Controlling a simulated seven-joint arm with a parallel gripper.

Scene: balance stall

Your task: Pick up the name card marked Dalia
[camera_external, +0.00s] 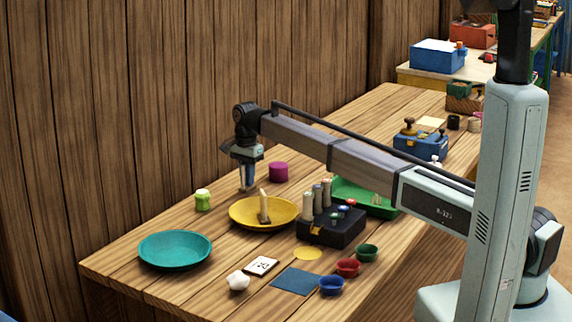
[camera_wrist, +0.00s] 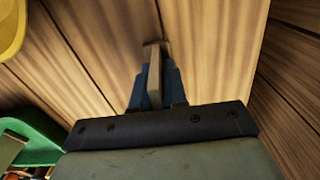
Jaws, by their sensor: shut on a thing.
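My gripper (camera_external: 247,182) is low over the back of the wooden table, between the lime-green jar and the magenta pot. It is shut on a thin tan piece, seen nearly edge-on between the blue fingers in the wrist view (camera_wrist: 154,78). No writing on this piece can be read, so I cannot tell whether it is the card marked Dalia. Its lower end is at or just above the tabletop. A white card with black marks (camera_external: 261,266) lies near the front of the table; its marks are too small to read.
A yellow dish (camera_external: 240,217) with a candle-like piece is just in front of my gripper. A lime-green jar (camera_external: 203,200) and a magenta pot (camera_external: 279,172) flank it. A black box (camera_external: 331,233), green tray (camera_external: 380,208) and teal plate (camera_external: 175,249) stand nearby. The wooden wall is close behind.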

